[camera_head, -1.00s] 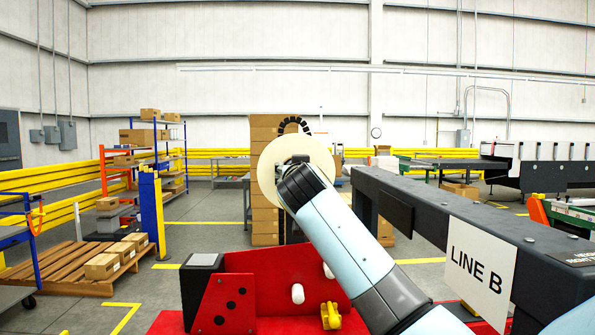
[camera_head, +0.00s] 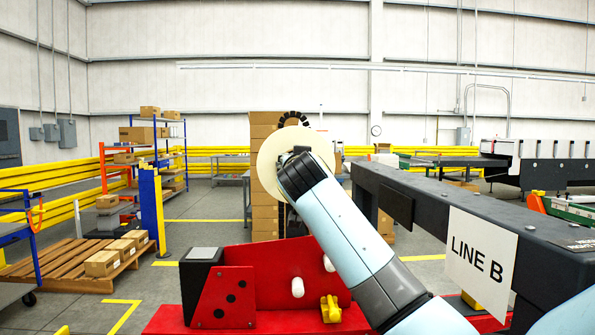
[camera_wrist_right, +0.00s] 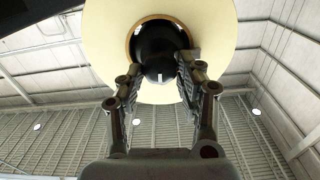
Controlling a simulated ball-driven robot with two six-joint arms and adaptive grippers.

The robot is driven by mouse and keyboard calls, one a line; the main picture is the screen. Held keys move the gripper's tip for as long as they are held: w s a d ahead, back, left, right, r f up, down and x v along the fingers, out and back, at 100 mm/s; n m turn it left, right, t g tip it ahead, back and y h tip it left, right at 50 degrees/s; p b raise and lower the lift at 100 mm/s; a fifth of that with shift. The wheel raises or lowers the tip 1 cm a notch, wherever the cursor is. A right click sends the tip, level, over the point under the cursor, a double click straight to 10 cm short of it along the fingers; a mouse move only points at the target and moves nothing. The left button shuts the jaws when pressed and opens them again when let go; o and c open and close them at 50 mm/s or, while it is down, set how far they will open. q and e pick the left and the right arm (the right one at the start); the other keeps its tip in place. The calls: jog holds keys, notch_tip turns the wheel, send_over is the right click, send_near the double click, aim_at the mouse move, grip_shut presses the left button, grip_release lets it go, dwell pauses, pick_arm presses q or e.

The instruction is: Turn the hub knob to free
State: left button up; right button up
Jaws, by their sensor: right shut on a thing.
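The hub knob (camera_wrist_right: 160,55) is a round black knob with a small white mark, seen in the right wrist view. It sits in the middle of a cream disc (camera_wrist_right: 205,20) with a tan core ring. My right gripper (camera_wrist_right: 162,72) has its two fingers on either side of the knob, shut on it. The white mark points down toward the gripper. In the head view the cream disc (camera_head: 268,158) stands upright, and my right wrist covers the knob and fingers. My left gripper is not in view.
A red machine frame (camera_head: 262,262) with white pegs (camera_head: 297,287) and a yellow part (camera_head: 330,309) stands below the disc. A dark beam with a LINE B sign (camera_head: 481,262) runs along the right. Stacked cartons (camera_head: 265,215) stand behind the disc.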

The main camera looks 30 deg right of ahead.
jog(key=shift+s+d+f+m+b, duration=0.1)
jog(key=shift+f+m+b, duration=0.05)
jog(key=shift+m+b, duration=4.3)
jog(key=shift+d+f+m+b, duration=0.1)
jog(key=shift+f+m+b, duration=0.05)
jog(key=shift+m+b, duration=4.3)
jog(key=shift+a+n+b, duration=0.1)
jog(key=shift+n+b, duration=0.2)
jog(key=shift+b, duration=0.05)
jog(key=o, duration=1.1)
jog(key=shift+r, duration=0.1)
